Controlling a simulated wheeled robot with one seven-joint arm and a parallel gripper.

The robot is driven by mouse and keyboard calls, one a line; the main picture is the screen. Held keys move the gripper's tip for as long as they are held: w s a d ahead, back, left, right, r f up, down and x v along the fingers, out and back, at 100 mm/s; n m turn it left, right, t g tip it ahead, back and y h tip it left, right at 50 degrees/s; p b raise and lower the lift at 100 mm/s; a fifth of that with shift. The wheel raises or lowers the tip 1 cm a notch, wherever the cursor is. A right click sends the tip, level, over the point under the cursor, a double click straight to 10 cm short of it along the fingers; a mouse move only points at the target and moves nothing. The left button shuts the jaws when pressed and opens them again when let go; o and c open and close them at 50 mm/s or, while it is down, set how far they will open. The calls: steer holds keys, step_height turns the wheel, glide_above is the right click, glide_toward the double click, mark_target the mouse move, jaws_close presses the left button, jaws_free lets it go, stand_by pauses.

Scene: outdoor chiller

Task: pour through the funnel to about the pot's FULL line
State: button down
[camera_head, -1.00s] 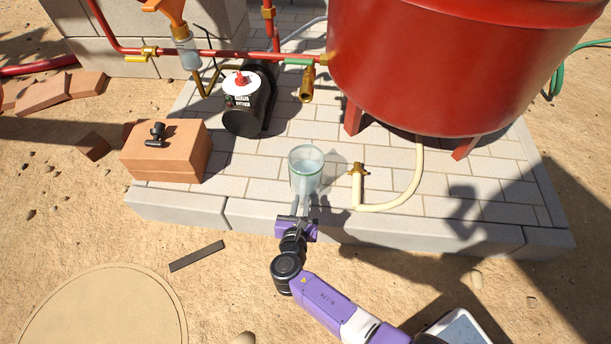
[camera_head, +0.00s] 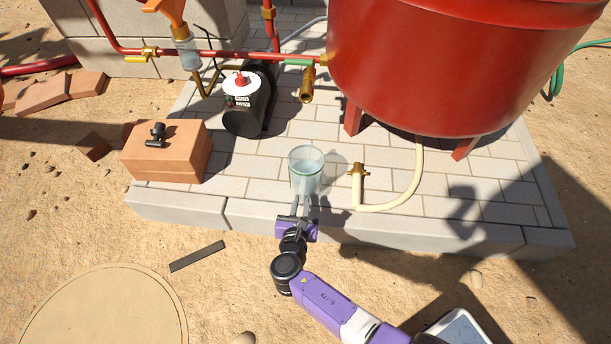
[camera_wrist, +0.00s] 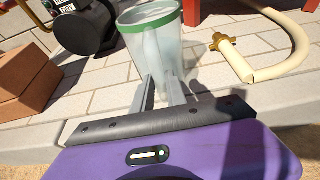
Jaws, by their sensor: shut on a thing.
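My gripper (camera_head: 302,205) is shut on a clear jug (camera_head: 305,172) with a green rim, near the front edge of the paved slab. The jug is upright and holds some clear liquid. In the wrist view the two fingers (camera_wrist: 163,95) close on the jug (camera_wrist: 150,50). The orange funnel (camera_head: 168,10) sits at the top left, its top cut off by the frame. It stands in a clear pot (camera_head: 188,54) on the red pipe. I cannot make out a FULL line on the pot.
A black pump (camera_head: 245,105) stands between jug and pot. A black fitting (camera_head: 156,134) lies on bricks (camera_head: 165,160) at the left. Red pipes (camera_head: 225,54) cross behind.

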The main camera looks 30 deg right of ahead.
mark_target(302, 187)
steer(key=shift+w+r+p, duration=0.1)
steer(key=shift+r+p, duration=2.7)
steer(key=shift+r, duration=0.3)
